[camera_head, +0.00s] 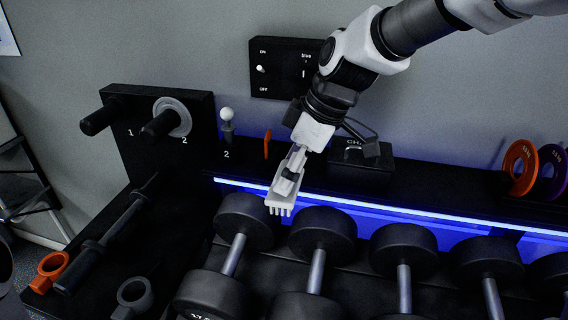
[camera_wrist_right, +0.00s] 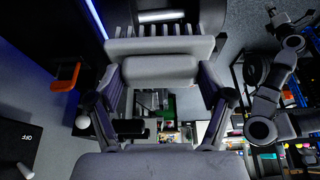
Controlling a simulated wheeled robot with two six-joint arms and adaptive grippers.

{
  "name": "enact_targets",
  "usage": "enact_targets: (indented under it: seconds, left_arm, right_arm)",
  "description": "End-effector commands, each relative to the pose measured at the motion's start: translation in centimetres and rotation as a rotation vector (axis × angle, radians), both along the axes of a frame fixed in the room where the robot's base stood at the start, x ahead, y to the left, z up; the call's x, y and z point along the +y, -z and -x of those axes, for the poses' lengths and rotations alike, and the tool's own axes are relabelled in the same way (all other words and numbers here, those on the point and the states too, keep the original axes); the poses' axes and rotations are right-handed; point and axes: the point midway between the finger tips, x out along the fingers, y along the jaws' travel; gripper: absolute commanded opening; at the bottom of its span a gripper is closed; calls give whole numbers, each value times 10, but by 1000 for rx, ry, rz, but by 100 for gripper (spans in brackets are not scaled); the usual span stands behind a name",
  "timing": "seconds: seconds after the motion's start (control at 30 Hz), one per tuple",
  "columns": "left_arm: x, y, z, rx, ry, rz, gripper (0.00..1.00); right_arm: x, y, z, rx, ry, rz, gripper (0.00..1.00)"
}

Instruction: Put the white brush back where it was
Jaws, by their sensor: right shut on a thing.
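The white brush (camera_head: 280,206) hangs bristles-down from my right gripper (camera_head: 291,180) in the head view, above the shelf's front edge and the leftmost dumbbells. The brush also shows in the right wrist view (camera_wrist_right: 160,47), held crosswise with its row of teeth at the far side. My right gripper is shut on the brush, and its fingers hide part of it. Another arm, apparently my left, shows at the right of the right wrist view; its gripper (camera_wrist_right: 290,22) is too small to read. It does not show in the head view.
Behind the brush stand an orange upright piece (camera_head: 267,145), a white-knobbed peg (camera_head: 227,122) and a black box with a handle (camera_head: 360,172). A switch panel (camera_head: 285,68) is on the wall. Dumbbells (camera_head: 404,250) fill the front. Orange and purple plates (camera_head: 520,167) stand at right.

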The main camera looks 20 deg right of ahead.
Motion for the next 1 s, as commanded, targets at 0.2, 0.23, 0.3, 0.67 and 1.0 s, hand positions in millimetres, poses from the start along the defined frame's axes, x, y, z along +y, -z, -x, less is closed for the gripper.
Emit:
enact_targets:
  seconds: [0.2, 0.23, 0.3, 0.67, 1.0]
  left_arm:
    - [0, -7, 0, 1, 1, 0, 0]
    - [0, -10, 0, 1, 1, 0, 0]
    - [0, -15, 0, 1, 1, 0, 0]
    - [0, -44, 0, 1, 1, 0, 0]
    - [0, -60, 0, 1, 1, 0, 0]
  right_arm:
    - [-30, -4, -39, 2, 4, -2, 47]
    - [-34, -4, -46, 2, 4, -2, 47]
    - [-45, -4, -59, 2, 4, -2, 47]
    - [-96, -4, -126, 1, 5, 1, 47]
    - [-114, 27, -149, 3, 4, 2, 47]
